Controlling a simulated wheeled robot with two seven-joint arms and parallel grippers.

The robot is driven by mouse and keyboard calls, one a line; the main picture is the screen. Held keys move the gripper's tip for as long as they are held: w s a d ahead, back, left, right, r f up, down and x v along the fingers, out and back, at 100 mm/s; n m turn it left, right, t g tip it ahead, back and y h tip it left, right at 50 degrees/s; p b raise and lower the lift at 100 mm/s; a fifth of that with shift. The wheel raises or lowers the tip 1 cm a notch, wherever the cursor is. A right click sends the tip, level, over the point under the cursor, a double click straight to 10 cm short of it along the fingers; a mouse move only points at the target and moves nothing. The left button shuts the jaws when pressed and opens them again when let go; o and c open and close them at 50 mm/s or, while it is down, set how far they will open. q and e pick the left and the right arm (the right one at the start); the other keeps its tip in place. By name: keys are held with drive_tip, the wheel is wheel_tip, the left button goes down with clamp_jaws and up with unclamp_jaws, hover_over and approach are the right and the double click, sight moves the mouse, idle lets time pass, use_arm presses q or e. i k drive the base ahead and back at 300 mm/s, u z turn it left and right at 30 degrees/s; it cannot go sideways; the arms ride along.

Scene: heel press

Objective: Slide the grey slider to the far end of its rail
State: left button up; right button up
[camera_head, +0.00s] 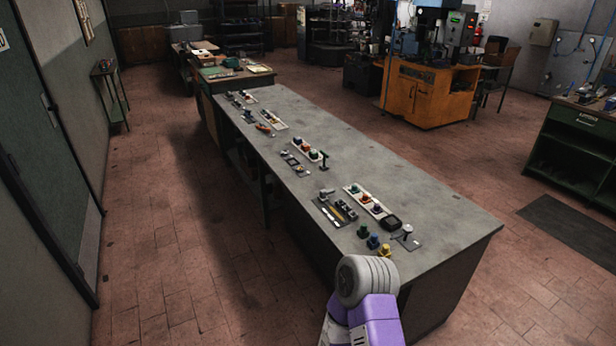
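The grey worktable (440,222) runs from the lower right away to the upper left. Small control panels and fixtures stand along it in several groups. A near panel (335,212) carries small grey, black and yellow parts. The parts are too small for me to tell which is the grey slider or where it sits on its rail. One of my arms, purple and grey, reaches in from the bottom at the table's near edge. No gripper fingers show, so neither gripper is in view.
Beside the near panel are a white strip with coloured knobs (367,201), a black square piece (391,222) and green, blue and yellow knobs (373,242). The table's right side is bare. Open tiled floor (170,230) lies left of the table. An orange cabinet (425,92) stands behind.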

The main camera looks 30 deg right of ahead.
sight(322, 198)
drive_tip(key=i, duration=2.2)
drive_tip(key=z, duration=2.75)
